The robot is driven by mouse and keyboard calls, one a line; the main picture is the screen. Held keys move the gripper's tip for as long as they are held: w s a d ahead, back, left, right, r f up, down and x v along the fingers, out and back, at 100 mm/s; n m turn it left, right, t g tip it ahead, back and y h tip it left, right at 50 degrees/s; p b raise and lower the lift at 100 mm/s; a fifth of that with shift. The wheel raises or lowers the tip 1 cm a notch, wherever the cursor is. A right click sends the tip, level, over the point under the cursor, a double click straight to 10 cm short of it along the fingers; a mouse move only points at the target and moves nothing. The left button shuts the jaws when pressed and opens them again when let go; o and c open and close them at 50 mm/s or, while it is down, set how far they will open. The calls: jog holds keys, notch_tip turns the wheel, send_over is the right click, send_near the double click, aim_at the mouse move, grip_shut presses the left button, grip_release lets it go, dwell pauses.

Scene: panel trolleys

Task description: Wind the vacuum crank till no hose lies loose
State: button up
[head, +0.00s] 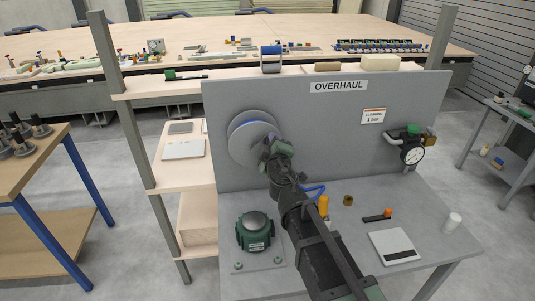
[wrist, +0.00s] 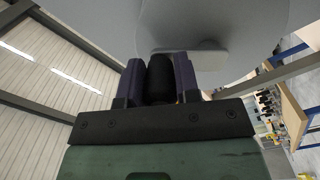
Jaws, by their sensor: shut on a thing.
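The grey reel disc (head: 247,133) is mounted on the left of the upright panel, with a bit of blue at its upper edge. My gripper (head: 277,150) is in front of its right side. In the wrist view the two purple fingers (wrist: 160,80) are shut on the black crank handle (wrist: 159,78), one on each side. The disc (wrist: 230,25) fills the top of that view. A short piece of blue hose (head: 316,190) shows loose on the bench, just right of my arm. My arm hides the rest of it.
A green-bodied unit (head: 255,231) stands at the bench's front left. An orange-topped piece (head: 323,206), a brass piece (head: 348,200), a scale-like plate (head: 395,246) and a white cup (head: 452,222) stand on the right. A gauge (head: 412,155) sticks out from the panel.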

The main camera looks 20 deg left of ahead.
jog(key=shift+s+a, duration=0.2)
jog(key=shift+o, duration=0.2)
jog(key=shift+w+d+f+b, duration=0.1)
jog(key=shift+d+f+b, duration=0.05)
jog(key=shift+f+b, duration=0.25)
jog(key=shift+w+d+f+b, duration=0.1)
jog(key=shift+d+f+b, duration=0.05)
jog(key=shift+f+b, duration=0.2)
jog(key=o, duration=0.6)
jog(key=shift+a+r, duration=0.1)
jog(key=shift+a, duration=0.05)
jog(key=shift+o, duration=1)
jog(key=shift+s+a, duration=0.15)
jog(key=shift+a, duration=0.1)
jog(key=shift+o, duration=0.5)
jog(key=shift+d, duration=0.2)
jog(key=shift+d, duration=0.1)
jog(key=v, duration=0.6)
jog(key=shift+s+d+p, duration=0.25)
jog(key=shift+d+p, duration=0.05)
